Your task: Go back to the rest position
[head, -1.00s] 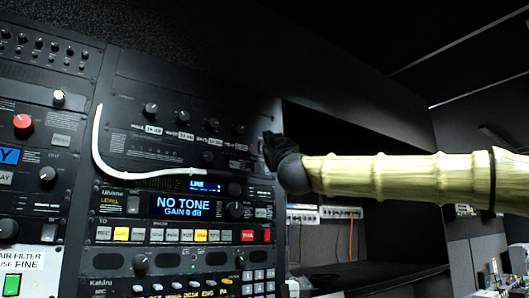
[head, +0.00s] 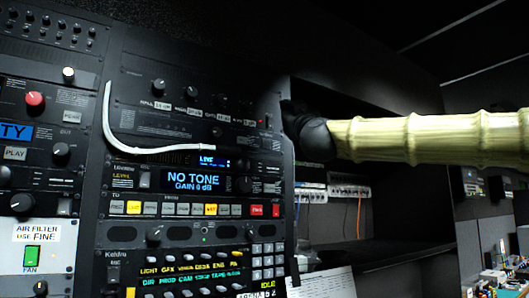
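My gripper (head: 292,115) is a dark shape at the end of my pale yellow, ridged arm, which reaches in from the right edge of the head view. It is beside the right edge of the equipment rack (head: 200,130), in front of the dark opening. Its fingers merge with the black background, so I cannot tell whether they are open or shut. I see no object held in it.
A white cable (head: 108,120) curves across the rack front, left of my gripper. The rack carries knobs, buttons and a "NO TONE" display (head: 192,181). A dark shelf bay with small devices (head: 345,190) lies below my arm.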

